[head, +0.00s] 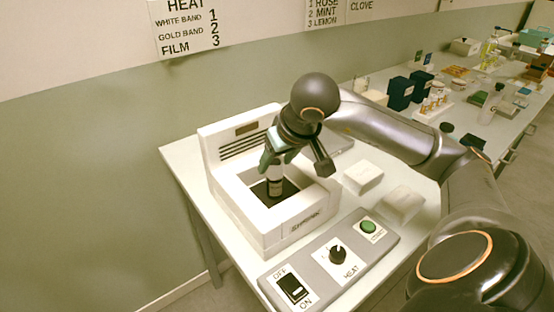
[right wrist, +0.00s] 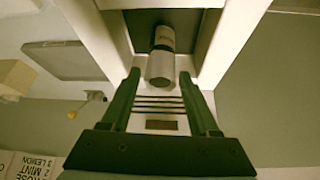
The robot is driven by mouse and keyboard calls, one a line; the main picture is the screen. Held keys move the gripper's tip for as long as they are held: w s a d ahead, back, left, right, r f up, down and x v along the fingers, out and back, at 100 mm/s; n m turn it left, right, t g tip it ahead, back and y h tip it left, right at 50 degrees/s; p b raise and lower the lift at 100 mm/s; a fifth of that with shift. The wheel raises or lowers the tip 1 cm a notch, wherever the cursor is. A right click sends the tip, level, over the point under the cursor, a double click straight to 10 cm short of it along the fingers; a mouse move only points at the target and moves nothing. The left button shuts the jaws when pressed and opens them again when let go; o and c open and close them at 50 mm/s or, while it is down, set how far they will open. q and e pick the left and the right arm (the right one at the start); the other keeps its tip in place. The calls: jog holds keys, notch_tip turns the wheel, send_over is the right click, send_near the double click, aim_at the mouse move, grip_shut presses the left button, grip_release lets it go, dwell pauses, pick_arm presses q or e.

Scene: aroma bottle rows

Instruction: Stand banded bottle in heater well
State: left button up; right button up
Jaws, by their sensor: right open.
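My right gripper (head: 294,166) is open above the well, at the bottle's top. In the right wrist view the open fingers (right wrist: 160,75) lie on either side of the bottle's near end, with gaps showing. The bottle's base is hidden in the head view. My left gripper is not in view.
A control panel (head: 318,272) with a rocker switch, heat knob (head: 337,254) and green button (head: 368,226) lies in front of the heater. Two white blocks (head: 362,176) sit right of it. A wall sign (head: 187,28) lists heat by band. Several other items crowd the far counter.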

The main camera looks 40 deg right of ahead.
jog(key=shift+r, duration=0.2)
pick_arm(q)
jog(key=p, duration=0.1)
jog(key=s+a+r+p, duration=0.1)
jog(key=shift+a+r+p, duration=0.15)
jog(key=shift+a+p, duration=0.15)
pick_arm(e)
jog(key=v, duration=1.2)
jog(key=shift+a, duration=0.1)
